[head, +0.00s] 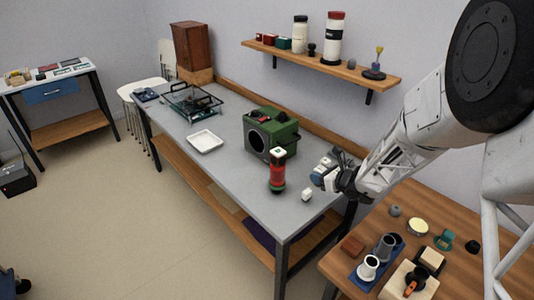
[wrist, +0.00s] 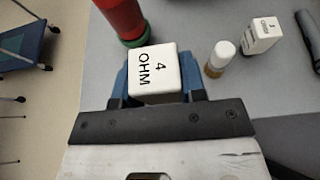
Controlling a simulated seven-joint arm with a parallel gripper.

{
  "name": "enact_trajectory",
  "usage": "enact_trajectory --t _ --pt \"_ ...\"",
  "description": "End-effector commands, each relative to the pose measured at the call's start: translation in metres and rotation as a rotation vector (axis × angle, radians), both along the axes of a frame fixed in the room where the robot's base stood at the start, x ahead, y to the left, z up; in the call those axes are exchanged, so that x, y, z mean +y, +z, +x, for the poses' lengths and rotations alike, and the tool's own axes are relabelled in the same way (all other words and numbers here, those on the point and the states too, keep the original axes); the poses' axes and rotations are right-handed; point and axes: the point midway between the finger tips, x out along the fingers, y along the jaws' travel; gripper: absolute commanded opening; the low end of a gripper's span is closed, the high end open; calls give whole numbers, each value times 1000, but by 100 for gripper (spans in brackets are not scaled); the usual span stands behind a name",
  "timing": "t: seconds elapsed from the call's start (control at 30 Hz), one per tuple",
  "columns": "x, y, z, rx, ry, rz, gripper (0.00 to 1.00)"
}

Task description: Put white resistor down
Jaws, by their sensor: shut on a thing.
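The white resistor (wrist: 155,72) is a white block marked "4 OHM" on the face toward the wrist camera. My gripper (wrist: 155,84) is shut on it, with a blue finger on each side. In the head view my gripper (head: 320,180) is over the right end of the grey table (head: 228,160). A small white block (head: 307,195) shows just below it there; I cannot tell if this is the held one. Whether the held resistor touches the table is not clear.
A white-topped cylinder (wrist: 220,58) and a "1 OHM" white block (wrist: 262,34) stand right of my gripper in the wrist view. A green speaker box (head: 270,133) and white tray (head: 205,141) are farther along.

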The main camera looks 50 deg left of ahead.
Motion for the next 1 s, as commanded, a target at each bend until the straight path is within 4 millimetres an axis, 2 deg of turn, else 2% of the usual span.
enact_trajectory --t 0.03,0.2,0.5,0.8,1.0 --pt "10 -2 -13 1 2 0 13" --pt "34 -9 -50 -1 0 0 13" --pt "70 -22 -118 0 -4 0 13" --pt "95 -35 -182 0 -6 0 13" --pt "103 -41 -208 0 -9 1 13"
